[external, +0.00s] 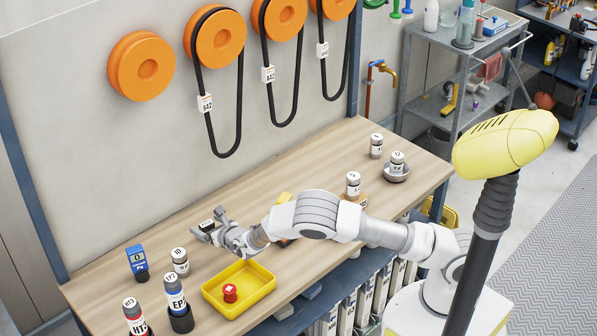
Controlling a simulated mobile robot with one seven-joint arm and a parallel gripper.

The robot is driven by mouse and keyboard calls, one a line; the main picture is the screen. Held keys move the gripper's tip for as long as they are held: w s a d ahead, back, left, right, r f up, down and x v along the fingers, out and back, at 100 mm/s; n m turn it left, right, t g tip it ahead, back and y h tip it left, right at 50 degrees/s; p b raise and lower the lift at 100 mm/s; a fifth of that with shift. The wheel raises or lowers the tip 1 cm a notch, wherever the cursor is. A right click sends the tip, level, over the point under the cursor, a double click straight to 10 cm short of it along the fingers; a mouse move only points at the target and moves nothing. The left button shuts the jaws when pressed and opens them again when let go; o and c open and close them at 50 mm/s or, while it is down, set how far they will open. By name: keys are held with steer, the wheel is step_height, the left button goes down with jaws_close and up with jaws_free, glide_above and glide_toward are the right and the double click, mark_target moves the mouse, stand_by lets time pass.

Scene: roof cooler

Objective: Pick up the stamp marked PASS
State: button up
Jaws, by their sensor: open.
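No marking PASS is legible in the external view, so I cannot tell which thing is that stamp. A small red piece with a pale mark on top (230,293) sits in the yellow tray (263,293) at the front of the bench. My gripper (206,227) is open over the bench, behind and left of the tray and apart from the red piece. A small dark piece with a pale top (207,225) shows between or just behind the fingers. I cannot tell whether they touch it.
Left of the tray stand a blue device (136,259), a grey bottle (180,262), a blue-labelled bottle (175,294) and a red-labelled bottle (134,318). More grey bottles (353,185) stand at the right. Black belts (222,152) hang from orange wheels behind. Bare bench (262,192) lies behind my arm.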

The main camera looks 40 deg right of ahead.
steer(key=shift+x, duration=2.2)
steer(key=shift+f, duration=0.15)
steer(key=shift+c, duration=0.3)
steer(key=c, duration=1.4)
